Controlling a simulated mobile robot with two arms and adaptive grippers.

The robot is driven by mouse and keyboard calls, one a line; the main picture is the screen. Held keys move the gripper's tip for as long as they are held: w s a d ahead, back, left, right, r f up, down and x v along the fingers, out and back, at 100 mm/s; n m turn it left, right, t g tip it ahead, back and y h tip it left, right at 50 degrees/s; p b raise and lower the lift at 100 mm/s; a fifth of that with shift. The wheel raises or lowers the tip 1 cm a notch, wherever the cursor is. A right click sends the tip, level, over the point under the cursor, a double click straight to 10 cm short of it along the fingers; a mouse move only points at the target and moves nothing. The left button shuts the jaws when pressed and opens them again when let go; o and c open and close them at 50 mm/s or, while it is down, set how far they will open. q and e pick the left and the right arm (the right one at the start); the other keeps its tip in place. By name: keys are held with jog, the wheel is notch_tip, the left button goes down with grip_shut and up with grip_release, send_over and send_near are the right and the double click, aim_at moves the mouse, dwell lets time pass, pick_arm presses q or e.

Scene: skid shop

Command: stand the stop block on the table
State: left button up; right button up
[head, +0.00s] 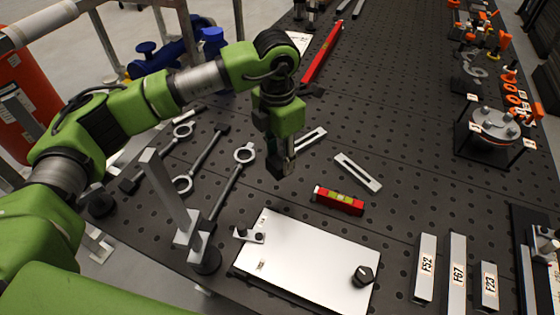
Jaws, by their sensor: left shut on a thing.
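My left gripper (281,162) points down above the perforated table (400,130), near the picture's middle. It is shut on a small dark piece, mostly hidden by the fingers; it may be the stop block, but I cannot tell its full shape. The piece seems to hang just above the table, though I cannot tell whether it touches. My right gripper is not in view.
Slotted bars (358,172), a red level (338,200) and a white plate (310,262) lie near the gripper. Wrenches (232,180) and a tall grey stepped post (168,195) are left. Labelled bars (457,275) lie at lower right. The table's centre right is clear.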

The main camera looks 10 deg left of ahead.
pick_arm(q)
jog(key=shift+w+f, duration=0.15)
jog(key=shift+f, duration=0.4)
jog(key=shift+f+b, duration=0.85)
jog(key=shift+f, duration=0.75)
jog(key=shift+r, duration=0.1)
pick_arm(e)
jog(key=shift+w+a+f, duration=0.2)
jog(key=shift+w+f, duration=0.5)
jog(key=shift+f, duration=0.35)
pick_arm(q)
jog(key=shift+f, duration=0.2)
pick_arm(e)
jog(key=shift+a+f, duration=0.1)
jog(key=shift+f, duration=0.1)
pick_arm(q)
jog(key=shift+f+b, duration=0.25)
jog(key=shift+b, duration=0.25)
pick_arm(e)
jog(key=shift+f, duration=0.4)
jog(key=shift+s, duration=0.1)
pick_arm(q)
jog(key=shift+b, duration=0.3)
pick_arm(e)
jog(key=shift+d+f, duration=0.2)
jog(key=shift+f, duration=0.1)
